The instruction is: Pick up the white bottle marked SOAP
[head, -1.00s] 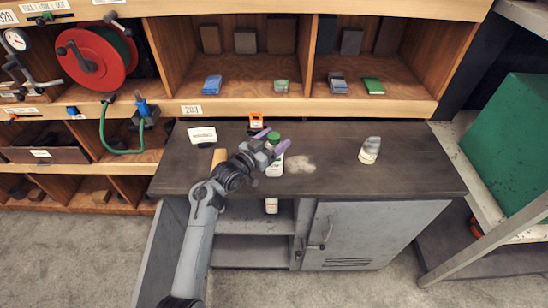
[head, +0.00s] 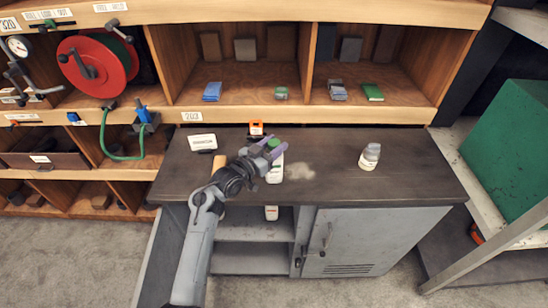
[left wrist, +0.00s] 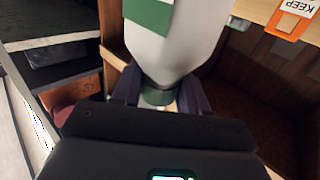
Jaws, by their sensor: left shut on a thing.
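A white bottle (head: 275,173) with a green cap stands upright on the dark bench top; its lettering is too small to read. My left gripper (head: 272,148) is at its top, with purple fingers shut on the cap from both sides. In the left wrist view the white bottle (left wrist: 165,50) with a green label fills the upper middle, and its green cap (left wrist: 157,96) sits between the dark fingers. My right gripper is not in view.
Another bottle (head: 370,157) stands to the right on the bench. A white container (head: 271,212) is in the cabinet below. The bench between the bottles is clear.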

